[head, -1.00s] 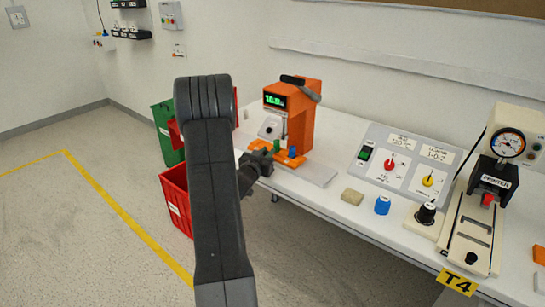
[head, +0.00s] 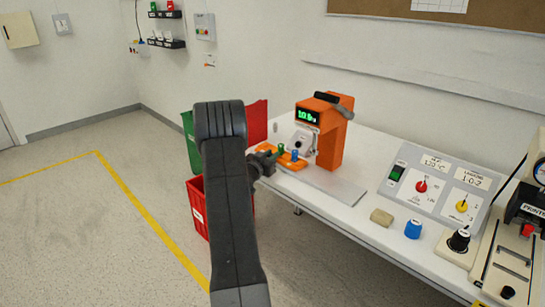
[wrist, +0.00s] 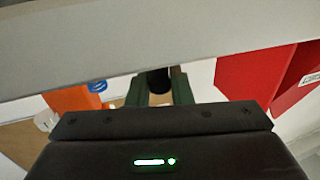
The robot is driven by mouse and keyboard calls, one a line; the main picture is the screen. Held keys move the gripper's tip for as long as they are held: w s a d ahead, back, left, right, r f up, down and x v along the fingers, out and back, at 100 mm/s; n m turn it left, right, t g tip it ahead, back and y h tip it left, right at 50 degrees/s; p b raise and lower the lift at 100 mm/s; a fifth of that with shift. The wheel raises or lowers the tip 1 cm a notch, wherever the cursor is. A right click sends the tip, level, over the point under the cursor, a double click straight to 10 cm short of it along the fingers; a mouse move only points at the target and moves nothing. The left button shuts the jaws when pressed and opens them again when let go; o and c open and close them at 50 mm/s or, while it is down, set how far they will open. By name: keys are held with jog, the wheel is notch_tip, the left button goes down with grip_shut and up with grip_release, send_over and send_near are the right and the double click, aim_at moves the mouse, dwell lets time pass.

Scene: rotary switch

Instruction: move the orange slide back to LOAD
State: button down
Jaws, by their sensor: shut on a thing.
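The orange slide (head: 291,162) sits low at the front of the orange machine (head: 330,145) on the bench. A blue knob (head: 295,154) stands on it. My gripper (head: 272,158) is at the slide's left end, partly hidden behind my arm in the head view. In the wrist view my gripper's dark green fingers (wrist: 160,90) are shut on a dark post (wrist: 157,80), which appears to belong to the slide. An orange part (wrist: 70,98) with a blue knob (wrist: 97,86) shows to the left there. The LOAD mark cannot be made out.
A control panel (head: 440,188), a tan block (head: 382,217) and a blue cap (head: 413,229) lie to the right. A grey plate (head: 335,187) lies before the machine.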

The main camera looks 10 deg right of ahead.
jog(key=shift+w+a+r, duration=0.1)
jog(key=shift+a, duration=0.05)
jog(key=c, duration=1.3)
grip_release()
jog(key=shift+w+a, duration=0.15)
jog(key=v, duration=1.4)
jog(key=shift+b, duration=0.3)
jog(key=x, duration=1.4)
jog(key=shift+d+p, duration=0.2)
jog(key=shift+p, duration=0.1)
jog(key=shift+s, duration=0.2)
